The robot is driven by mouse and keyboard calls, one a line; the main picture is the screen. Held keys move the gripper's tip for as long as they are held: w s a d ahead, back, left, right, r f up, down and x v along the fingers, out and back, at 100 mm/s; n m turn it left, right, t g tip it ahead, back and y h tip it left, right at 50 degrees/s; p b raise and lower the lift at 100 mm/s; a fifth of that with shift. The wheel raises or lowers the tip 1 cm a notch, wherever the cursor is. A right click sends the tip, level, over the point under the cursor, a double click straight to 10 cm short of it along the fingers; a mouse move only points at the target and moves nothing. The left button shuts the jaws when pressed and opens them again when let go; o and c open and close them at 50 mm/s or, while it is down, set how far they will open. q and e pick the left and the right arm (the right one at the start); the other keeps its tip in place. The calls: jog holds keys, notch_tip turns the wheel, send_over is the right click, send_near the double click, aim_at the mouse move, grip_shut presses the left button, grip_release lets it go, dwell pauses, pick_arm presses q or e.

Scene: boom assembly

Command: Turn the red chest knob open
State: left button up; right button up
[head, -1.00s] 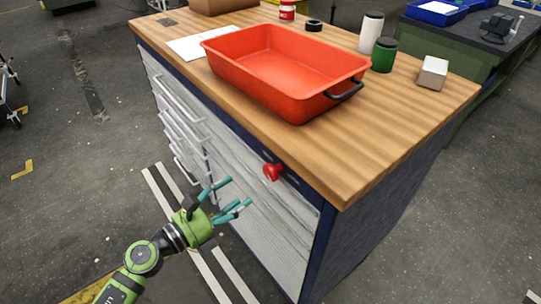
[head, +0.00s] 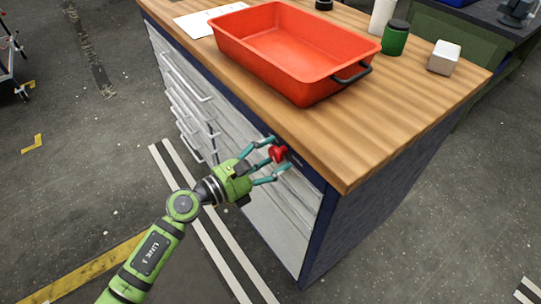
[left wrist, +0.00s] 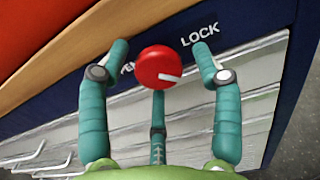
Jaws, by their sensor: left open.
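The red chest knob (head: 278,153) sits on the blue strip below the wooden top, near the chest's right corner. My left gripper (head: 270,161) is open, with its teal fingers reaching around the knob in the head view. In the left wrist view the knob (left wrist: 160,68) lies between the spread fingers, with gaps on both sides. A white mark on its face points right. The word LOCK (left wrist: 199,34) shows to its upper right. Another label to its left is partly hidden by a finger. My right gripper is in neither view.
The chest (head: 240,130) has silver drawers with bar handles on its left side. On its wooden top (head: 370,140) stand a red tray (head: 290,50), a green jar (head: 395,38), a white bottle (head: 382,16) and a small pale box (head: 444,57).

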pick_arm(q)
jog(key=c, duration=1.1)
jog(key=shift+c, duration=0.2)
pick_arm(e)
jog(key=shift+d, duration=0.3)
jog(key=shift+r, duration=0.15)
pick_arm(q)
jog(key=n+p, duration=0.2)
jog(key=n, duration=0.1)
jog(key=shift+s+n, duration=0.1)
jog(key=shift+n, duration=0.2)
jog(key=n+p, duration=0.3)
jog(key=n, duration=0.2)
jog(key=shift+s+f, duration=0.1)
jog(key=n+p, duration=0.2)
jog(key=n, duration=0.3)
jog(key=n+p, duration=0.2)
jog(key=n, duration=0.2)
jog(key=shift+d, duration=0.1)
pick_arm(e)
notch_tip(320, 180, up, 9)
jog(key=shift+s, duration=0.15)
pick_arm(q)
jog(key=shift+f+n, duration=0.1)
jog(key=shift+n, duration=0.2)
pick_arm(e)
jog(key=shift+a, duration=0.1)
